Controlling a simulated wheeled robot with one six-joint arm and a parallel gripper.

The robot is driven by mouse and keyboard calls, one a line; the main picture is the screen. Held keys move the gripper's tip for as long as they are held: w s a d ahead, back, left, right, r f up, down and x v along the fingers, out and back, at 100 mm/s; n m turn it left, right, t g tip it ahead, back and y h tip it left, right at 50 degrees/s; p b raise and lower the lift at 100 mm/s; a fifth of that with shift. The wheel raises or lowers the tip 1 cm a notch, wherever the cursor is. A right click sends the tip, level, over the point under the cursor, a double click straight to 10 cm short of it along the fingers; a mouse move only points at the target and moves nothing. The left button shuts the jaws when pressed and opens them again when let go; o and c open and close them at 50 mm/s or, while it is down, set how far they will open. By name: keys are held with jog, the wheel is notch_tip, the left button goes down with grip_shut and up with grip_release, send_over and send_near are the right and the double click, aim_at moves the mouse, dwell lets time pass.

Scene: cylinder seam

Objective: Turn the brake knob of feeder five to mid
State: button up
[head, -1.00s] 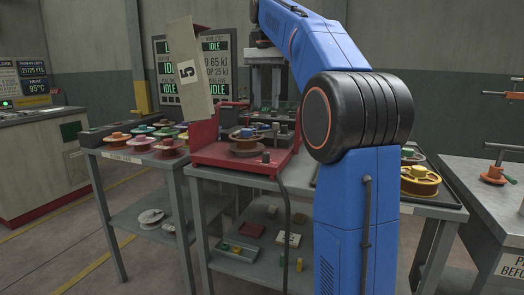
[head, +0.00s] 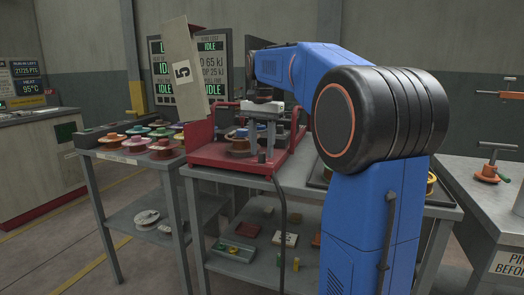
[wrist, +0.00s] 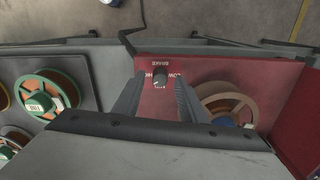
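Feeder five (head: 200,155) is the red unit on the middle bench, with a tilted panel marked 5 (head: 183,70) standing up from it. Its brake knob (head: 262,157) is a small dark knob near the front edge. In the wrist view the knob (wrist: 159,78) sits below the word BRAKE, with upside-down setting words around it; I cannot clearly tell which one it points at. My gripper (head: 261,142) is over the feeder and points down. In the wrist view its two fingers (wrist: 160,84) are apart, with the knob showing between their tips. I see no contact.
A spool (wrist: 226,103) sits on the feeder, right of the fingers in the wrist view. Spools in a grey tray (wrist: 90,75) lie to the left there. In the head view, coloured spools (head: 165,148) stand on the left bench. A cable (head: 281,205) hangs at the front.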

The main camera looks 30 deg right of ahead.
jog(key=shift+f, duration=0.55)
grip_shut()
jog(key=shift+n, duration=0.3)
jog(key=n, duration=1.1)
dwell(0.4)
